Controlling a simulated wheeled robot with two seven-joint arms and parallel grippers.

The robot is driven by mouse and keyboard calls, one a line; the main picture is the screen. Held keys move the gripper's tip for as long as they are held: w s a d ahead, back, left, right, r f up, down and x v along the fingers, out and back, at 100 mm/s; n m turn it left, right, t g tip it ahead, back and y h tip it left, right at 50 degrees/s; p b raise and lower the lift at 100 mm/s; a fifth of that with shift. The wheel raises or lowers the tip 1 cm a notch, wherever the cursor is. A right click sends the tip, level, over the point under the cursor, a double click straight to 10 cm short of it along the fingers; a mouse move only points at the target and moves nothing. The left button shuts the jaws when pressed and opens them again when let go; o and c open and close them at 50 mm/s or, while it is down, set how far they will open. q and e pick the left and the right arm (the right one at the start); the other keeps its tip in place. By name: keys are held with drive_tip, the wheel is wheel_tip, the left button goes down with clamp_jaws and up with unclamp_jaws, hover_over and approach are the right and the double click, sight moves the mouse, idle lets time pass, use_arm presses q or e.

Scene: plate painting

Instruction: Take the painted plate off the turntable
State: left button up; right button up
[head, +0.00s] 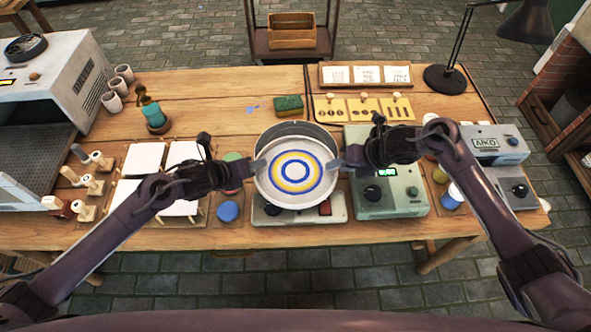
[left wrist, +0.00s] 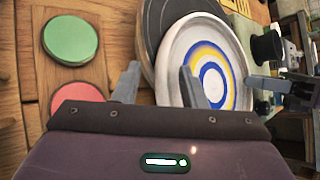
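The painted plate (head: 295,173) is white with blue and yellow rings. It sits off-centre over the grey turntable (head: 297,128), nearer to me, and overlaps its front. I cannot tell whether it touches the turntable. My left gripper (head: 258,166) is at the plate's left edge and my right gripper (head: 337,164) at its right edge. In the left wrist view my left fingers (left wrist: 158,84) stand apart with the rim of the plate (left wrist: 178,50) between them. The dark turntable disc (left wrist: 152,25) shows behind the plate. My right fingertips are too small to read.
A green-grey box with a display (head: 388,200) stands close right of the turntable. White tiles (head: 145,158) and paint pots, including a blue one (head: 228,211), lie to the left. A green block (head: 289,105) is behind. Bare wood (head: 220,95) is free at the back left.

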use_arm(q)
clamp_jaws()
use_arm(e)
clamp_jaws()
use_arm(q)
drive_tip(key=shift+r, duration=0.15)
use_arm(e)
drive_tip(key=shift+r, duration=0.2)
